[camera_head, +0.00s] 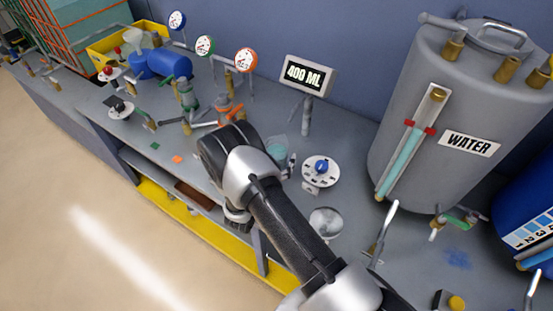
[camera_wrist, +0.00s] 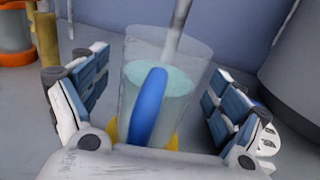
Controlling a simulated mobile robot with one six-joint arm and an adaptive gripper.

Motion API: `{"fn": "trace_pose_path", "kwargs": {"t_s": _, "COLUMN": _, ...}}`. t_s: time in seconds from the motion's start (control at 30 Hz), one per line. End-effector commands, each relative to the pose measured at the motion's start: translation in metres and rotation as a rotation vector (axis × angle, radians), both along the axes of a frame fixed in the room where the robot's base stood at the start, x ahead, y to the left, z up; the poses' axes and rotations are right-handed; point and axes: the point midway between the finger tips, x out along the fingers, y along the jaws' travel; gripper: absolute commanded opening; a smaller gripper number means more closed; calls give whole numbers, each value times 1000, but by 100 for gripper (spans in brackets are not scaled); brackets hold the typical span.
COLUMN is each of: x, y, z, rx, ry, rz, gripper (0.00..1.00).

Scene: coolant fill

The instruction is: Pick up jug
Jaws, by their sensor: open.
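The jug (camera_wrist: 190,57) is clear, with pale blue-green liquid inside and a blue handle on the near side. It stands upright in the wrist view, between the padded fingers of my gripper (camera_wrist: 160,75). The fingers are spread wide, with gaps on both sides of the jug. The lower part of the jug is hidden behind the gripper body. In the head view only a small part of the jug (camera_head: 278,148) shows beyond my wrist, and most of my gripper is hidden by the arm.
A "400 ML" sign (camera_head: 309,75) stands behind the jug. A white dial with a blue knob (camera_head: 321,169) is to its right. A grey water tank (camera_head: 455,100) stands farther right. Valves with orange and green handles (camera_head: 225,108) are to the left on the bench.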

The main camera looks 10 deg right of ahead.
Motion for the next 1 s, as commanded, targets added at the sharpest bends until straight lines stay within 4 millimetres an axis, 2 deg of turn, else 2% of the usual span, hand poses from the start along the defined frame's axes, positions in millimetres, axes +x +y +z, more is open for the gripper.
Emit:
{"fn": "trace_pose_path", "kwargs": {"t_s": 0.1, "x": 7, "y": -5, "z": 0, "rx": -1, "ry": -1, "rz": 0, "gripper": 89}}
{"fn": "trace_pose_path", "kwargs": {"t_s": 0.33, "x": 8, "y": -6, "z": 1, "rx": -1, "ry": 0, "rz": 1, "gripper": 89}}
{"fn": "trace_pose_path", "kwargs": {"t_s": 1.0, "x": 8, "y": -5, "z": 1, "rx": -1, "ry": 0, "rz": 1, "gripper": 44}}
